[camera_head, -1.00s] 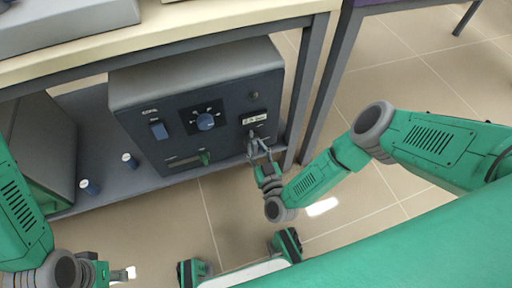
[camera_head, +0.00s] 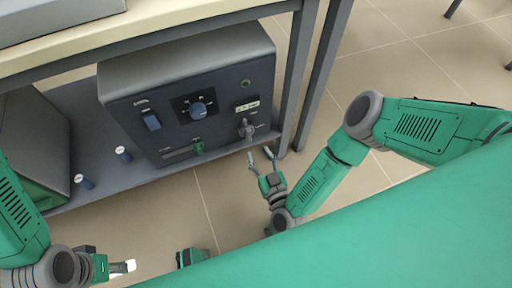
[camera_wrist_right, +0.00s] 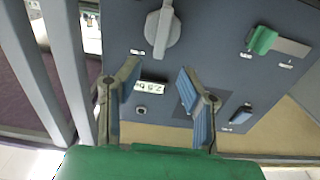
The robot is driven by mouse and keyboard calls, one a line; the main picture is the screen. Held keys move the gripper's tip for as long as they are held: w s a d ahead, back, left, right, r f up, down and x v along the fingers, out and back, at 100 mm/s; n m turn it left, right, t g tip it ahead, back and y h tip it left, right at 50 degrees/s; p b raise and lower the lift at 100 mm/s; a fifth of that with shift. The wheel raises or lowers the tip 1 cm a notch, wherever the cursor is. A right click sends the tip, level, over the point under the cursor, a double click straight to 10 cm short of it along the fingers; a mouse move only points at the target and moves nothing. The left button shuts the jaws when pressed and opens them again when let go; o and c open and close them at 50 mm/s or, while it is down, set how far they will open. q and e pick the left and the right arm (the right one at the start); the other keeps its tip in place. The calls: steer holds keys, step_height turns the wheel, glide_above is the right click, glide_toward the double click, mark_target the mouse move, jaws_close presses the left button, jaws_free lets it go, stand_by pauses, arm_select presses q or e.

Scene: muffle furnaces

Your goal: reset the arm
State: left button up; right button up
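My right gripper (camera_head: 262,158) is open and empty, just in front of the lower right part of the furnace control box. In the right wrist view my right gripper (camera_wrist_right: 158,90) has its two blue-padded fingers wide apart, with the box's grey knob (camera_wrist_right: 162,30) ahead of them and nothing between them. The same grey knob (camera_head: 246,129) shows apart from the fingertips in the head view. My left gripper (camera_head: 122,268) is low at the bottom left, away from the furnace, and its fingers are too small to judge.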

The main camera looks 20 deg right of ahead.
stand_by(0.7)
steer(key=s+a+n+g+y, duration=0.1)
steer(key=a+n+g+y, duration=0.1)
steer(key=a+g+y, duration=0.3)
steer(key=s+n+g, duration=0.1)
steer(key=s+g, duration=0.4)
steer(key=s, duration=0.1)
steer(key=s+d+r+m+g+h, duration=0.1)
steer(key=s+d+r+g+h, duration=0.25)
steer(key=s+d, duration=0.4)
steer(key=s+d+r+m+g+h, duration=0.15)
steer(key=s+d+r+g, duration=0.3)
steer(key=d, duration=0.65)
step_height(320, 180, up, 17)
steer(key=p, duration=1.7)
steer(key=shift+s+t+h, duration=0.3)
steer(key=shift+s, duration=0.1)
steer(key=shift+w+f, duration=0.1)
steer(key=shift+w, duration=0.05)
